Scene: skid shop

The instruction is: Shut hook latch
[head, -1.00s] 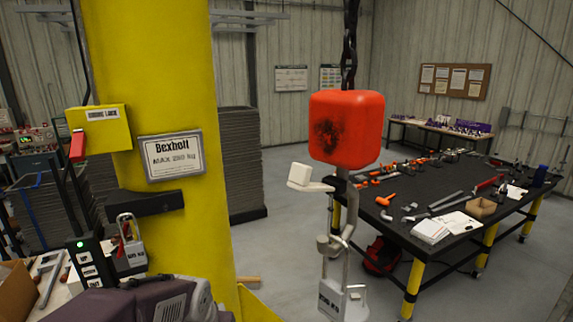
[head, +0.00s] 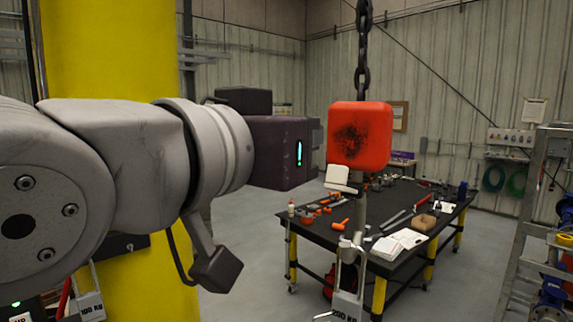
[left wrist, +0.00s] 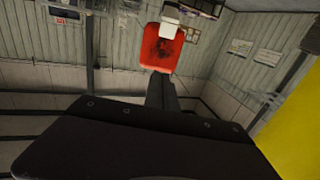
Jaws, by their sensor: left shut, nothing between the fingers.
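The red hook block (head: 360,135) hangs on a dark chain (head: 363,60) in the head view. A white latch tab (head: 340,178) sits under its lower left side, above the grey hook (head: 350,245). A grey weight marked 200 KG (head: 346,305) hangs from the hook. I cannot tell from here how the latch meets the hook tip. My left gripper (head: 316,140) is just left of the block, its fingers hardly visible there. The left wrist view shows its dark fingers (left wrist: 160,90) shut and empty, pointing towards the block (left wrist: 160,47). My right gripper is not in view.
A yellow column (head: 105,50) stands behind my left arm. A black workbench (head: 310,225) with several tools stands beyond the hook. A grey metal frame (head: 530,200) stands at the right. The floor between bench and frame is clear.

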